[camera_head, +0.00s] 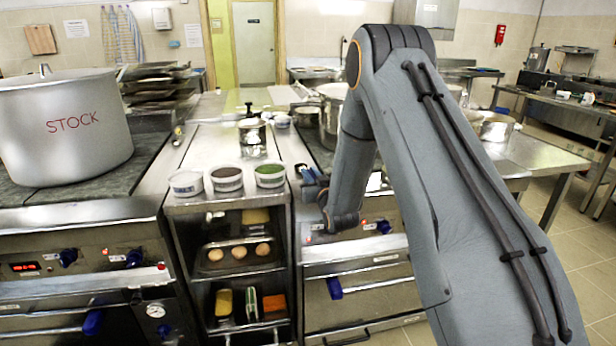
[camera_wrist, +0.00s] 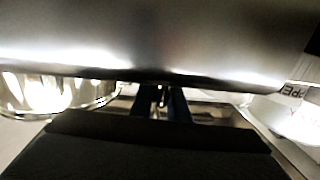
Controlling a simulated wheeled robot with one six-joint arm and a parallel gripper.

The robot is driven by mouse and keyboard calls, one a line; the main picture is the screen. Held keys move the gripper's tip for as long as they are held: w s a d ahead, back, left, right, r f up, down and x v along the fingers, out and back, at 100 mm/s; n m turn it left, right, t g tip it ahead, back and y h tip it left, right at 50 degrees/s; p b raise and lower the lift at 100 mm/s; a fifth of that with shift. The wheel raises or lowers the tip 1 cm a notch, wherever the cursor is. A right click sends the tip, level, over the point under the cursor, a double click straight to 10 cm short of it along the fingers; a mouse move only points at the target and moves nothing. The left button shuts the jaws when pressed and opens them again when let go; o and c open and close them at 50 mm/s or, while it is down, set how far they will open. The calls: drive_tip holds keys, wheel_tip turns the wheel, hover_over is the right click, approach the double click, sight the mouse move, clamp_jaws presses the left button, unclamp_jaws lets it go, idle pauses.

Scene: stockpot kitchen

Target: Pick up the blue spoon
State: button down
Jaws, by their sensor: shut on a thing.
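My gripper (camera_head: 306,174) is beside the right edge of the narrow middle counter, just right of the small tubs. Its two dark fingers (camera_wrist: 162,103) also show in the wrist view, close together on a thin thing. A bit of blue (camera_head: 301,170) shows at the fingertips in the head view, and I take it as the blue spoon. Most of the spoon is hidden by the fingers and the wrist, so I cannot tell its tilt or whether it touches the counter.
Three tubs stand at the counter's front: a pale one (camera_head: 186,184), a dark-filled one (camera_head: 227,180) and a green-filled one (camera_head: 270,176). The big stock pot (camera_head: 62,130) is at left. A grey metal surface (camera_wrist: 160,40) fills the upper wrist view.

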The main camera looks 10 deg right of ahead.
wheel_tip(320, 180, up, 10)
drive_tip(key=shift+r+b, duration=0.1)
drive_tip(key=shift+b, duration=0.6)
idle(0.6)
